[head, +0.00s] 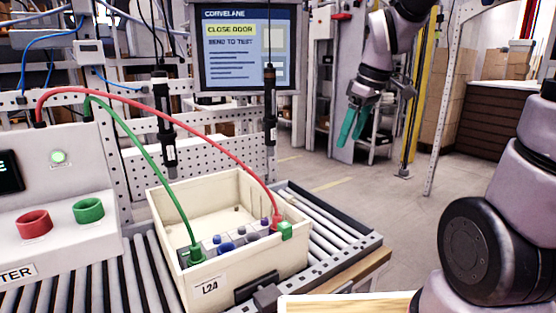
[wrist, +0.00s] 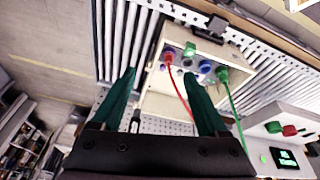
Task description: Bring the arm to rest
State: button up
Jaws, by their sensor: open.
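My gripper (head: 355,122) hangs in the air at the upper right of the head view, well right of the conveyor, with its green fingers apart and nothing between them. In the wrist view my gripper (wrist: 160,95) shows two spread green fingers over the view of the bin. The cream bin (head: 171,205), labelled L24, stands on the roller conveyor. A red lead (head: 190,100) and a green lead (head: 140,140) run from the tester on the left to plugs in the unit (head: 215,246) inside the bin. The far parts of the unit are partly hidden.
Two screwdrivers (head: 164,120) (head: 270,105) hang above the conveyor (head: 330,236). A screen (head: 245,50) behind reads CLOSE DOOR and SEND TO TEST. The tester (head: 70,240) has a red and a green socket. Open floor (head: 370,190) lies below my gripper.

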jog(key=s+d+r+m+t, duration=0.4)
jog(key=s+d+r+m, duration=0.3)
jog(key=s+m, duration=0.3)
jog(key=shift+s+d+r+m, duration=0.2)
jog(key=shift+r+m, duration=0.65)
jog(key=shift+m, duration=0.85)
